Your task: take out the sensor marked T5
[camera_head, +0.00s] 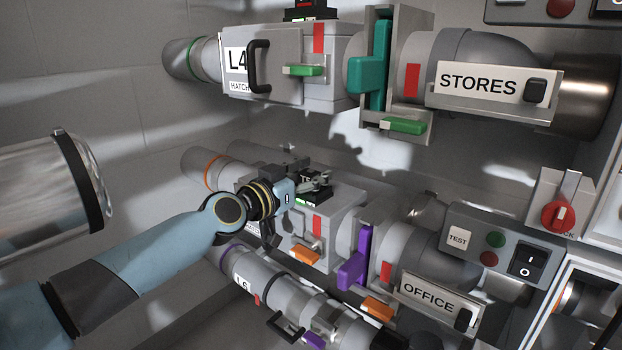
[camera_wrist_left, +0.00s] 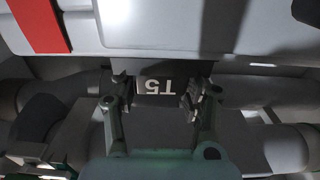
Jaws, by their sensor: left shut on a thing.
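The sensor marked T5 is a small black block with white lettering; its label shows upside down in the left wrist view (camera_wrist_left: 161,87). In the head view the sensor (camera_head: 306,181) is small and partly covered by my gripper, on top of the grey middle-row box (camera_head: 341,208). My left gripper (camera_wrist_left: 161,92) has one finger on each side of the sensor and is shut on it. It also shows in the head view (camera_head: 316,184), just above the box top. I cannot tell whether the sensor is fully seated. My right gripper is not in view.
The L4 hatch box (camera_head: 280,72) and STORES pipe hang above. A purple gate handle (camera_head: 354,260), the OFFICE plate (camera_head: 428,291) and a switch panel (camera_head: 500,245) lie to the right. The L6 tube (camera_head: 262,275) runs below. A clear cylinder (camera_head: 45,185) is at left.

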